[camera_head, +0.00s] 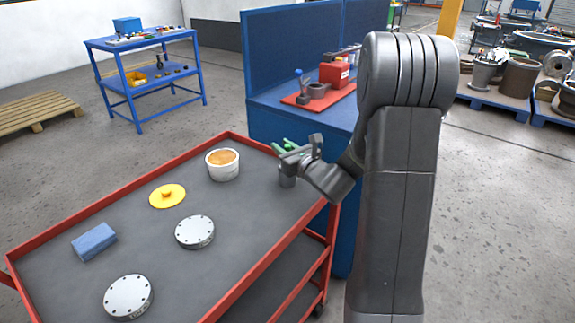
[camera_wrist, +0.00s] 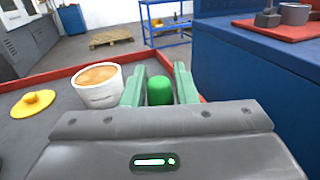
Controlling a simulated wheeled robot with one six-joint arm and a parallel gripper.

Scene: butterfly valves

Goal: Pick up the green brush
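The green brush shows in the wrist view as a short, rounded, bright green end (camera_wrist: 159,91) between the fingers. The rest of it is hidden. My gripper (camera_wrist: 159,72) has two pale green fingers, one on each side of the brush. They stand apart, with narrow gaps seeming to show beside the green end. In the head view my gripper (camera_head: 281,147) is over the far right corner of the grey cart top (camera_head: 245,255), its green fingers pointing left. The brush cannot be told apart from the fingers there.
A white tub with orange contents (camera_head: 222,165) stands left of my gripper. A yellow disc (camera_head: 167,196), two metal flanges (camera_head: 195,232) (camera_head: 129,297) and a blue block (camera_head: 94,242) lie on the cart. A red rim (camera_head: 150,180) edges it. A blue workbench (camera_head: 300,117) stands close behind.

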